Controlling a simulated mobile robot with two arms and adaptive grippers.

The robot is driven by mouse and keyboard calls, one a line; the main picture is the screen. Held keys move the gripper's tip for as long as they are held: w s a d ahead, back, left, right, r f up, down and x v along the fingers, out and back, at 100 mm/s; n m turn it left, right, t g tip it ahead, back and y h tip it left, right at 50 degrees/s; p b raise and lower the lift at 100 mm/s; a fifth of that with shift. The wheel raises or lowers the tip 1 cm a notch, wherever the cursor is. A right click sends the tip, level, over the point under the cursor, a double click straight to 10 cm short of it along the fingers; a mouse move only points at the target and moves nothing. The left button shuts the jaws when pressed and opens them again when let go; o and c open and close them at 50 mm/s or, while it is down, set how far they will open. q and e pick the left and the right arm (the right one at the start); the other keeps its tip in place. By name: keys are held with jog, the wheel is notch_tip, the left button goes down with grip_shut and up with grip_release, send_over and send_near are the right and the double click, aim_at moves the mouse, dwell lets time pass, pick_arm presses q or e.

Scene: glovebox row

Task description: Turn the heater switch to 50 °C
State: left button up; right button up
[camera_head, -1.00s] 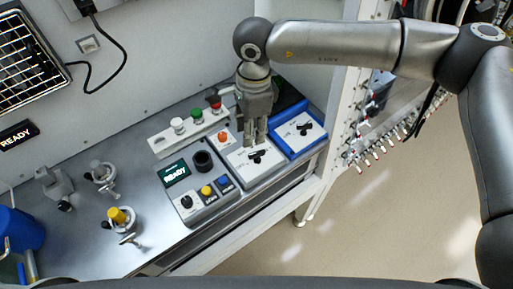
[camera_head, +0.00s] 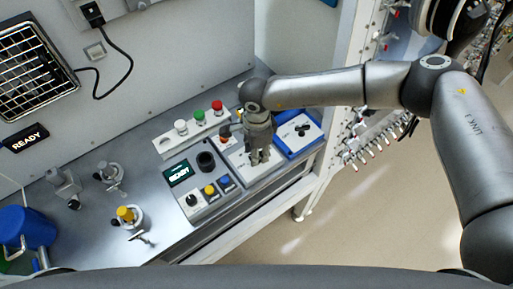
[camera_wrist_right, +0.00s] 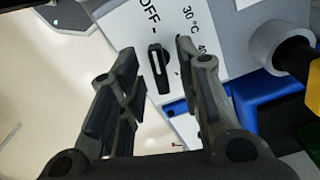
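The heater switch is a black elongated knob (camera_wrist_right: 159,68) with a white line on a white panel (camera_wrist_right: 127,28). The printed marks "OFF" and "30 °C" show, and further marks are cut off or hidden. The white line seems to point toward the OFF dash. My right gripper (camera_wrist_right: 156,60) is open, its two fingers on either side of the knob with visible gaps; contact is not clear. In the head view, my right gripper (camera_head: 259,160) is over the middle white panel (camera_head: 236,168) and hides its knob. My left gripper is not in view.
A blue-framed box (camera_head: 318,132) with a black knob stands right of the panel. A grey control box (camera_head: 207,205) with a READY display is to the left. Red, green and white buttons (camera_head: 200,127) line the back. Valves stand farther left on the bench.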

grip_shut()
jog(key=shift+f+m+b, duration=0.2)
jog(key=shift+m+b, duration=0.3)
jog(key=shift+b, duration=0.5)
jog(key=m+b, duration=0.4)
jog(key=b, duration=0.3)
jog(key=shift+w+m, duration=0.1)
jog(key=shift+m, duration=0.3)
jog(key=shift+r+m+b, duration=0.2)
jog(key=shift+m+b, duration=0.6)
jog(key=shift+b, duration=0.05)
grip_release()
